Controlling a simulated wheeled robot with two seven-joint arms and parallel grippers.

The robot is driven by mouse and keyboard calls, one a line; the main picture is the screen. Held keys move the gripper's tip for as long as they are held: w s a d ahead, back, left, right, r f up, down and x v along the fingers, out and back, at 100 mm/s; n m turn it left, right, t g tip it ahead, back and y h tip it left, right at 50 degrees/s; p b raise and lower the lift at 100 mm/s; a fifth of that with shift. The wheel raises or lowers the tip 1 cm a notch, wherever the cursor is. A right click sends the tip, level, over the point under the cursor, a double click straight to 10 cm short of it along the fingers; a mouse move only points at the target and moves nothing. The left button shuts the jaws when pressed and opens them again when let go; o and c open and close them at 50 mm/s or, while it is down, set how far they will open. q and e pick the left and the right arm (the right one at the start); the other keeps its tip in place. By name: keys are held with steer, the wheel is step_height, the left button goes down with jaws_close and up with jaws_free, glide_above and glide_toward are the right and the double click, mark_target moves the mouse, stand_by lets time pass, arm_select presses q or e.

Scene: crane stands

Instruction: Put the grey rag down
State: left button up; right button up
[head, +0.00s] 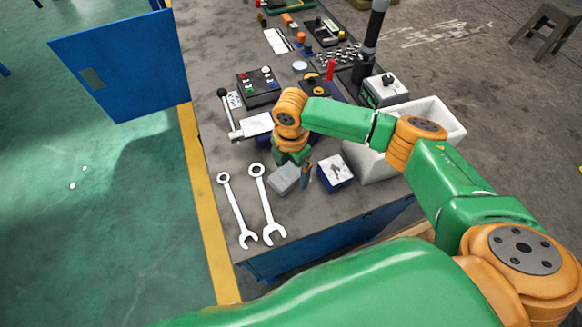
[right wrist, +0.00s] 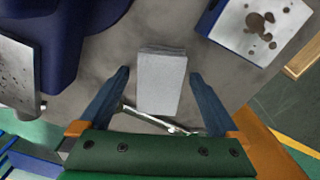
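The grey rag (head: 284,180) is a small folded block near the front of the workbench, just right of two wrenches. In the right wrist view the rag (right wrist: 162,82) lies between the fingers of my right gripper (right wrist: 160,76), with a gap on each side. The gripper is open and touches neither side of the rag. In the head view my right gripper (head: 294,174) is over the rag, partly hidden by its own wrist. The rag appears to rest on the bench top. My left gripper is not in view.
Two wrenches (head: 265,205) lie left of the rag. A blue box with a stained white top (head: 335,171) stands close on its right. A white bin (head: 440,117) stands farther right, under my arm. The bench (head: 310,220) is bare in front.

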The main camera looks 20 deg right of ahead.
mark_target(291, 171)
step_height(291, 171, up, 12)
steer(key=shift+r+p, duration=0.2)
steer(key=shift+p, duration=0.1)
stand_by(0.4)
